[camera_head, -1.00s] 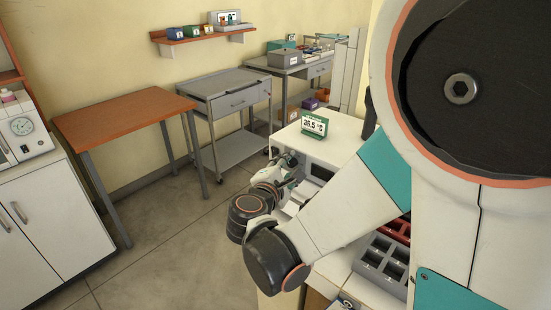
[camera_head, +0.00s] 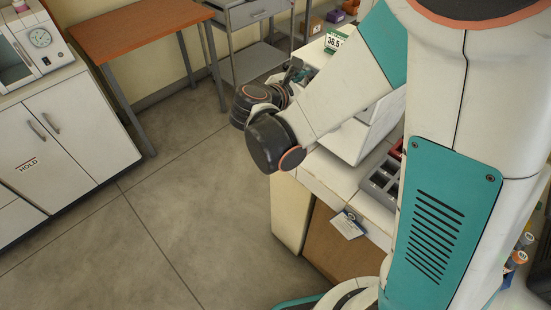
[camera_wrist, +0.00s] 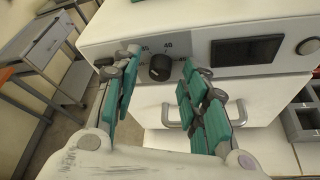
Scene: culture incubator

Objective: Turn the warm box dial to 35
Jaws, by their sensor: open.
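The warm box (camera_wrist: 120,22) is a white cabinet with a front control panel. Its black round dial (camera_wrist: 159,67) sits at the panel's left part in the wrist view, with a printed 40 just above it. The dial's pointer is too small to read. My gripper (camera_wrist: 161,61) is open, with one teal-padded finger on each side of the dial. I cannot tell whether either finger touches it. In the head view, a green-framed sign (camera_head: 334,41) on the box shows 36.5, partly cut off by my arm. The dial is hidden there.
A dark display window (camera_wrist: 246,50) and a round button (camera_wrist: 308,46) are right of the dial. A white drawer front with a handle (camera_wrist: 238,112) is below. A grey compartment tray (camera_head: 380,178) stands on the bench. An orange-topped table (camera_head: 140,28) and open floor lie left.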

